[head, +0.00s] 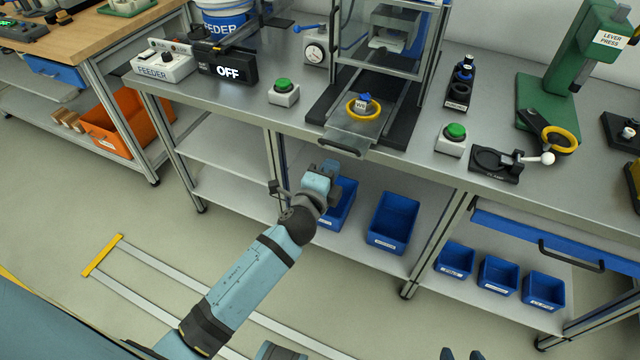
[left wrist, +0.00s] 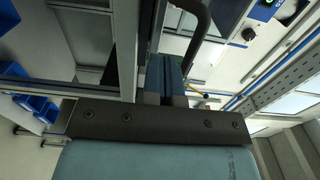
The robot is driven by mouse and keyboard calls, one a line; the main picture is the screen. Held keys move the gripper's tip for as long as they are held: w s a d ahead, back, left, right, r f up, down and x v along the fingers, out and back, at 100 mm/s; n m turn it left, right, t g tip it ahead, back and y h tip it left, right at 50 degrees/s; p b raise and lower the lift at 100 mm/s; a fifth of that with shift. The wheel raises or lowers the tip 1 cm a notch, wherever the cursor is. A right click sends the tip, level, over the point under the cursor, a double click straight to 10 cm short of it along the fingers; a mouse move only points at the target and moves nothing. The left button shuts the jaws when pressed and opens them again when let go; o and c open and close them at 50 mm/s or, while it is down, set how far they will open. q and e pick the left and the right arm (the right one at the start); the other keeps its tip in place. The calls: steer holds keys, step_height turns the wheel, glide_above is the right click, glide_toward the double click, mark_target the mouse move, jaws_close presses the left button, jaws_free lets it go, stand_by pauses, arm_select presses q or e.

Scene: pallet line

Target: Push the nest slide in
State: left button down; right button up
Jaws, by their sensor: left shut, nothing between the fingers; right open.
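The nest slide (head: 350,135) is a grey plate between dark rails under the guarded press frame. It sticks out past the bench's front edge, with a dark handle (head: 339,147) at its front. A yellow ring-shaped nest (head: 378,112) with a blue-topped part (head: 364,98) sits on it. My left gripper (head: 329,168) is shut and empty, just below and in front of the handle in the head view. The left wrist view shows its fingers (left wrist: 166,84) close beside a dark curved bar; contact cannot be told. My right gripper (head: 461,354) is open, only its tips showing at the bottom edge.
Green-button boxes (head: 284,93) (head: 451,139) flank the press. An OFF feeder switch (head: 228,69) stands left, a clamp (head: 500,164) and green lever press (head: 560,85) right. Blue bins (head: 394,222) fill the lower shelf.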

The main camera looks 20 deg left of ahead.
mark_target(340, 151)
arm_select(q)
steer(key=shift+w+d, duration=0.1)
steer(key=shift+w, duration=1.8)
steer(key=w, duration=0.5)
steer(key=shift+d, duration=0.1)
steer(key=shift+s, duration=0.1)
